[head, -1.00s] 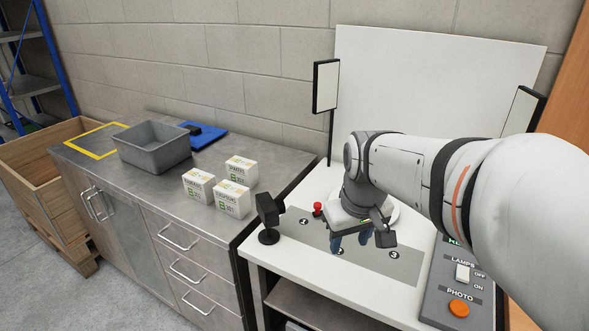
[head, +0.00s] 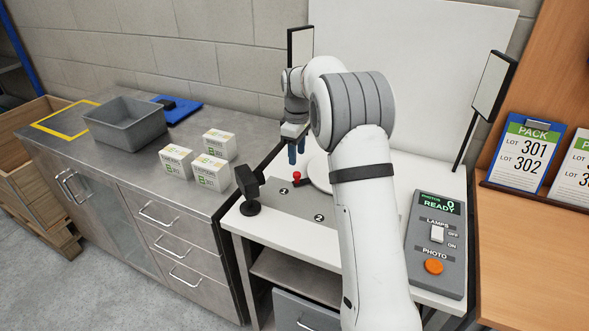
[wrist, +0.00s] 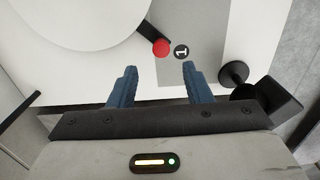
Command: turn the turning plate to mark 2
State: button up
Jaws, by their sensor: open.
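The white round turning plate (head: 321,174) stands on the white photo table, mostly hidden behind my arm in the head view. It fills the upper left of the wrist view (wrist: 95,15). A dark lever with a red knob (head: 297,176) sticks out from the plate. In the wrist view the red knob (wrist: 161,48) lies beside mark 1 (wrist: 181,52). Mark 2 (head: 319,217) shows in the head view; mark 3 is hidden by my arm. My gripper (wrist: 158,75) is open and empty, its blue fingers pointing toward the knob, with the knob just beyond the fingertips.
A black camera on a stand (head: 248,188) is at the table's left edge, close to my gripper. A control box (head: 436,243) with a lamp switch and orange photo button is right. Three white boxes (head: 198,165) and a grey bin (head: 125,122) stand on the steel counter.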

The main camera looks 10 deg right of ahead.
aim_at(296, 174)
notch_tip(296, 174, down, 7)
jog(key=shift+r+p, duration=0.1)
jog(key=shift+p, duration=0.25)
jog(key=shift+c, duration=0.5)
grip_shut()
jog(key=shift+a, duration=0.3)
jog(key=shift+d, duration=0.2)
jog(key=shift+s+a, duration=0.1)
jog(key=shift+s, duration=0.05)
